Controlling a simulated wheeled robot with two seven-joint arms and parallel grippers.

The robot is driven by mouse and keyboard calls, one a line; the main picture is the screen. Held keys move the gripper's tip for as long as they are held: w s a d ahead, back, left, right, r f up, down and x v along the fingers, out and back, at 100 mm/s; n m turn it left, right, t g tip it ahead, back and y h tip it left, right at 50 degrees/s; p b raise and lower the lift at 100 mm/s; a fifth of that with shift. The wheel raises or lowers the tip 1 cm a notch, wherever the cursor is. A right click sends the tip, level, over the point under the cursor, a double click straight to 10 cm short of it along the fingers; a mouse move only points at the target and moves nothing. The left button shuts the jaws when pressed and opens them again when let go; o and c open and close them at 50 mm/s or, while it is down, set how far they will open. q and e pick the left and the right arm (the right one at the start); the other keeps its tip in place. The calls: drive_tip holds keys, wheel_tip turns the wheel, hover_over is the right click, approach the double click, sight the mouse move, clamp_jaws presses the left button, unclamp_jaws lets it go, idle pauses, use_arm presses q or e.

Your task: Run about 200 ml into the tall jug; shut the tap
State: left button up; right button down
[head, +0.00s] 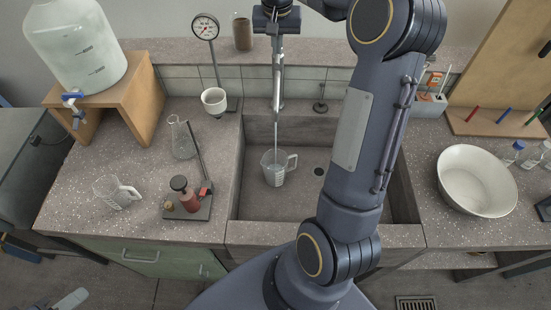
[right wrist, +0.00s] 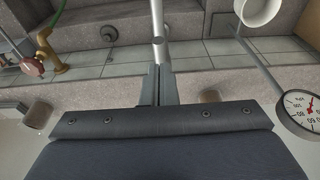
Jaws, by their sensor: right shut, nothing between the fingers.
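The tall jug (head: 277,170), clear with a handle on its right, stands upright in the sink under the tap (head: 279,88). A thin pale stream seems to run from the spout into it; the water level is too small to read. My right gripper (head: 276,22) is at the top of the tap, its fingers shut and empty. In the right wrist view the shut fingers (right wrist: 158,86) point at the metal tap column (right wrist: 158,25). Whether they touch the tap I cannot tell. The tap's handle is hidden by my gripper. My left gripper is out of view.
The sink (head: 255,205) has a dark drain on its right. Left on the bench stand another clear jug (head: 115,192), a flask (head: 182,140), a small stand (head: 190,205) and a dial gauge (head: 206,28). A white bowl (head: 476,180) stands right. My arm crosses the sink's right side.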

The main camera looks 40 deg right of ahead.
wheel_tip(320, 180, down, 3)
drive_tip(key=shift+b, duration=1.15)
wheel_tip(320, 180, up, 6)
drive_tip(key=p, duration=0.6)
drive_tip(key=shift+r, duration=0.2)
drive_tip(key=shift+f, duration=0.1)
drive_tip(key=s+a+f+n+t+y+b, duration=0.1)
drive_tip(key=s+a+f+n+t+y, duration=0.1)
drive_tip(key=s+a, duration=0.9)
drive_tip(key=s+a+f+n+t+y+b, duration=0.1)
drive_tip(key=s+a+f+n+t+y, duration=0.1)
drive_tip(key=s+a, duration=0.9)
drive_tip(key=s+n+y, duration=0.1)
drive_tip(key=s+n, duration=0.1)
drive_tip(key=s, duration=0.3)
drive_tip(key=shift+s+a+f, duration=0.2)
drive_tip(key=shift+s+f, duration=0.15)
